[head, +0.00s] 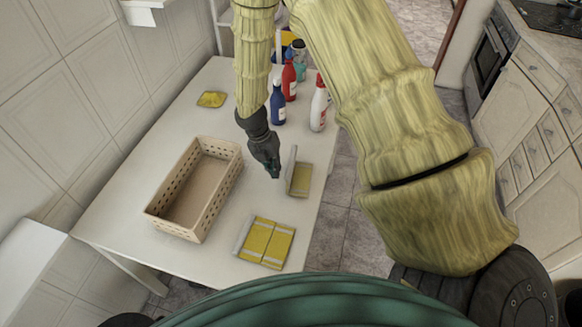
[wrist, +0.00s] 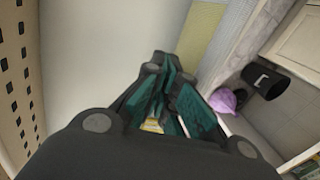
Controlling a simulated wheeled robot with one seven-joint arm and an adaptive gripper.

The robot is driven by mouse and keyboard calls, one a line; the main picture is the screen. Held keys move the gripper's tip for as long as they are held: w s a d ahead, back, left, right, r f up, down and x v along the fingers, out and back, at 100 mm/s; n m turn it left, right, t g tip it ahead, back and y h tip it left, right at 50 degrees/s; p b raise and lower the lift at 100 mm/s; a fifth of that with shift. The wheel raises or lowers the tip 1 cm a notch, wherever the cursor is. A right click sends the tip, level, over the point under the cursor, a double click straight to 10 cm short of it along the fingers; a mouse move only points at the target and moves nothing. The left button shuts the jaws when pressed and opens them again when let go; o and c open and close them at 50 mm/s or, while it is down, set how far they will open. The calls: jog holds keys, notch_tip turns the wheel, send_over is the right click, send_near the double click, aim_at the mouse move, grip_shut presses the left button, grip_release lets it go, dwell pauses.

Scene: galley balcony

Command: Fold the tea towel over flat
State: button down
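A yellow tea towel with a pale grey band (head: 300,180) lies near the right edge of the white table. Its left part stands up as a narrow pale flap. My gripper (head: 276,172) is just left of that flap, low over the table and seemingly apart from it. In the wrist view the fingers (wrist: 166,72) come together with nothing seen between their tips. The towel's yellow and grey bands (wrist: 205,32) show beyond them at the upper right. A second yellow cloth with pale stripes (head: 265,242) lies flat at the table's near edge.
A beige perforated basket (head: 207,146) stands left of my gripper. A blue bottle (head: 278,106), red bottle (head: 289,82) and white bottle (head: 319,106) stand behind the towel. A yellow sponge-like item (head: 211,99) lies at the back left.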

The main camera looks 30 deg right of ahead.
aim_at(288, 169)
jog(key=shift+s+d, duration=0.1)
jog(key=shift+s+d+f+p, duration=0.1)
jog(key=shift+s+d+p, duration=0.45)
jog(key=shift+s+d, duration=0.7)
jog(key=shift+d, duration=0.1)
jog(key=shift+s+d+f, duration=0.3)
jog(key=shift+s+d, duration=0.6)
jog(key=shift+d, duration=0.05)
jog(key=shift+s+d+f, duration=0.6)
jog(key=shift+d+f, duration=0.05)
jog(key=shift+f, duration=0.1)
